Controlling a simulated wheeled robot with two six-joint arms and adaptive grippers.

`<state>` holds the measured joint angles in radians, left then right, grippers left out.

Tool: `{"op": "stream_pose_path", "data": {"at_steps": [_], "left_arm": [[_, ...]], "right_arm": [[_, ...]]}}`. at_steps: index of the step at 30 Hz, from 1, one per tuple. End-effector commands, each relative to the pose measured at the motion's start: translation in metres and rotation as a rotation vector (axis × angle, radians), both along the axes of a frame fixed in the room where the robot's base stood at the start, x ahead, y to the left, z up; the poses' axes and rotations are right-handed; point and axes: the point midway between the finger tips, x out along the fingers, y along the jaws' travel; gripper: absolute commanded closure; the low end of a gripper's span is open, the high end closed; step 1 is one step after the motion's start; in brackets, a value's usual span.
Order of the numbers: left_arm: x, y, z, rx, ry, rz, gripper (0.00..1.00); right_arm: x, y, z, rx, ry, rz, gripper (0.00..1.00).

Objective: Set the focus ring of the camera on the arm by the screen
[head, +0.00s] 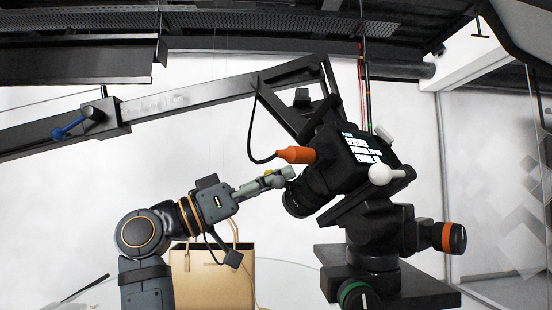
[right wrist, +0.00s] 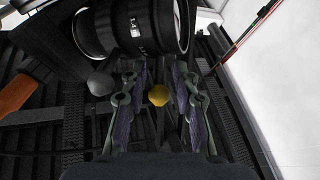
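The black camera (head: 338,172) hangs on the arm at the right of the head view, its lens (head: 301,196) pointing down and left. A screen with white text (head: 368,148) is on its back. In the right wrist view the ribbed lens barrel with its ring (right wrist: 135,28) fills the top, just beyond my fingertips. My right gripper (head: 276,178) is beside the lens in the head view; contact cannot be told. In the right wrist view its fingers (right wrist: 158,80) are apart, with a yellow knob (right wrist: 158,95) showing between them. My left gripper is not in view.
An orange plug (head: 296,155) with a black cable sits above the lens. A white ball knob (head: 380,173) is on the camera's right. The long boom (head: 200,97) crosses above my arm. A tan bag (head: 212,275) stands below. Black mount parts (head: 380,225) lie under the camera.

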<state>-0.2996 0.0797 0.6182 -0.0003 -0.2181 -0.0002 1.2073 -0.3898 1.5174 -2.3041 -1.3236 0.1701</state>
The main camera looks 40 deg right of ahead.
Motion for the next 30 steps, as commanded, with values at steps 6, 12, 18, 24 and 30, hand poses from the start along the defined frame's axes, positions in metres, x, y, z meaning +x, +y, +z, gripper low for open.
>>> {"op": "stream_pose_path", "data": {"at_steps": [6,12,18,24,30], "left_arm": [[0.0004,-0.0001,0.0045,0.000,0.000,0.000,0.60],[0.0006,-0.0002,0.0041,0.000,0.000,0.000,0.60],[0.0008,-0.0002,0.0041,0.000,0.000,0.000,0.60],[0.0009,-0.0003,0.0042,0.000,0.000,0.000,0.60],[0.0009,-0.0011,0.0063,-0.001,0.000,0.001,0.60]], "right_arm": [[-0.0010,-0.0027,0.0004,-0.001,0.000,0.000,0.70],[-0.0010,-0.0026,0.0002,-0.001,0.000,-0.001,0.78],[-0.0009,-0.0025,0.0003,0.000,0.000,0.000,1.00],[-0.0009,-0.0025,0.0004,-0.001,0.000,0.000,1.00],[-0.0004,-0.0041,0.0019,0.002,-0.001,-0.001,1.00]]}}
